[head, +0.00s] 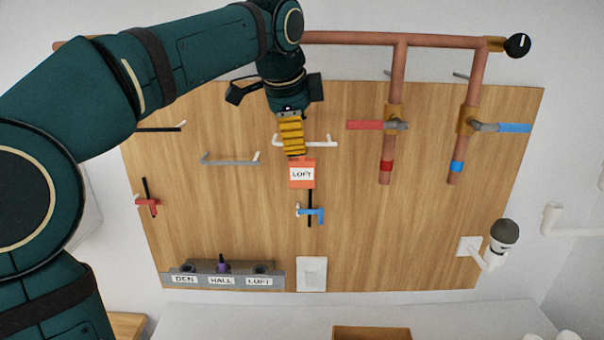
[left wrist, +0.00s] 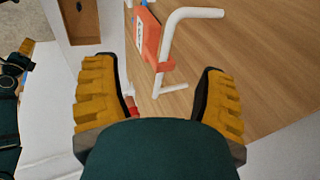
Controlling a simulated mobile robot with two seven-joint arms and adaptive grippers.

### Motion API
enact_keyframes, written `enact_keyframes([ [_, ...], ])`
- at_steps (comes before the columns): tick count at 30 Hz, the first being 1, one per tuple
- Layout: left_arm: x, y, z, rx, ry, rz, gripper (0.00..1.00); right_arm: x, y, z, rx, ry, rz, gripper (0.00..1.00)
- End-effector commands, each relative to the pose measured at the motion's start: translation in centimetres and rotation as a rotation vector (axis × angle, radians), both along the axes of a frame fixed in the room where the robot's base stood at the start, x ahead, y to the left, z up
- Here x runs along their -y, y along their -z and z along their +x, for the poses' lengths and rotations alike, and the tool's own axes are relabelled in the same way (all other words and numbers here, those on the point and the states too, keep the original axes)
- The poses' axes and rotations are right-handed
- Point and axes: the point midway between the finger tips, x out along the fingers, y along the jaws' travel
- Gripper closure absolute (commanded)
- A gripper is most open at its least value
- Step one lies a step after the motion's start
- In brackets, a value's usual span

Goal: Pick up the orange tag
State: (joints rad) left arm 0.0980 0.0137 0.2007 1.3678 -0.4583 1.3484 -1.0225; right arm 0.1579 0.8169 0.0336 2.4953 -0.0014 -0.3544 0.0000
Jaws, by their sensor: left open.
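The orange tag (head: 302,181) has a white label reading LOFT and hangs against the wooden board just below a white rail (head: 327,143). In the left wrist view the tag (left wrist: 149,38) is seen at a slant, with the bent white rail (left wrist: 167,38) beside it. My left gripper (head: 293,153) has yellow ribbed fingers and is in front of the rail, just above the tag. In the left wrist view its fingers (left wrist: 157,80) are wide apart with nothing held between them. The tag and rail lie beyond the fingertips. The gripper hides part of the rail in the head view.
The wooden board (head: 250,215) also bears a grey rail (head: 230,162), a blue slider (head: 312,213) and a red slider (head: 148,203). Copper pipes (head: 397,75) with levers stand out at upper right. A grey holder (head: 190,281) labelled DEN, HALL, LOFT is low on the board.

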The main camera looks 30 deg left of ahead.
Motion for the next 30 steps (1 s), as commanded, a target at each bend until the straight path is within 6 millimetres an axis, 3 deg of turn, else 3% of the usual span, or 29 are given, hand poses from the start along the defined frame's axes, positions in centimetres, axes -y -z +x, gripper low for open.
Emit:
enact_keyframes([
  [9, -0.1, 3.6, 1.9, -0.003, 0.000, 0.001, 0.28, 0.0, -0.1, 0.0, 0.000, 0.000, 0.000, 0.53],
  [17, -0.1, 3.8, 2.0, -0.001, 0.000, 0.000, 0.28, 0.0, -0.1, 0.0, 0.000, 0.000, 0.000, 0.53],
  [18, -0.1, 3.8, 2.0, -0.001, 0.000, 0.000, 0.34, 0.0, -0.1, 0.0, 0.000, 0.000, 0.000, 0.53],
  [24, -0.1, 3.8, 2.0, -0.001, 0.000, 0.000, 1.00, 0.0, -0.1, 0.0, 0.000, 0.000, 0.000, 0.53],
  [30, -0.1, 3.8, 2.0, -0.001, 0.001, 0.001, 1.00, 0.0, -0.1, 0.0, 0.000, 0.000, 0.000, 0.53],
])
